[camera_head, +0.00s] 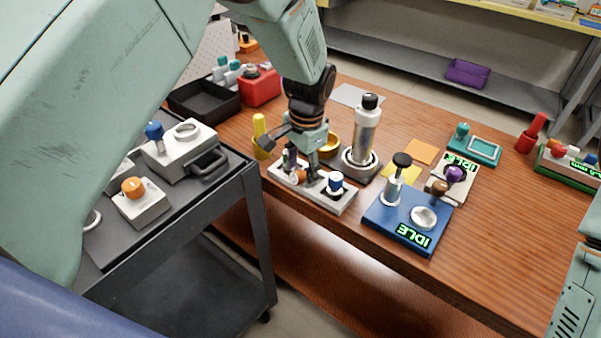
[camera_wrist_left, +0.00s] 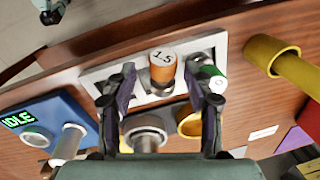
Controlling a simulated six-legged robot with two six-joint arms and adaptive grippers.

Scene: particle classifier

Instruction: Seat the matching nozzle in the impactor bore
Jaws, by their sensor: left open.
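A pale nozzle rack (camera_head: 345,201) lies along the near edge of the wooden table. It also shows in the left wrist view (camera_wrist_left: 96,76). A nozzle with an orange top marked 1.5 (camera_wrist_left: 162,66) stands in the rack, between my open left fingers (camera_wrist_left: 161,76) and apart from them. A green-marked nozzle (camera_wrist_left: 209,71) is beside the right finger. A blue-topped nozzle (camera_head: 336,180) stands at the rack's near end. My left gripper (camera_head: 304,166) points down over the rack and hides part of it. A silver column with a black cap (camera_head: 367,130) stands behind; I see no open bore.
A blue IDLE device (camera_head: 385,222) sits right of the rack. A dark cart (camera_head: 215,200) with grey instruments is at left. The table's front right is clear.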

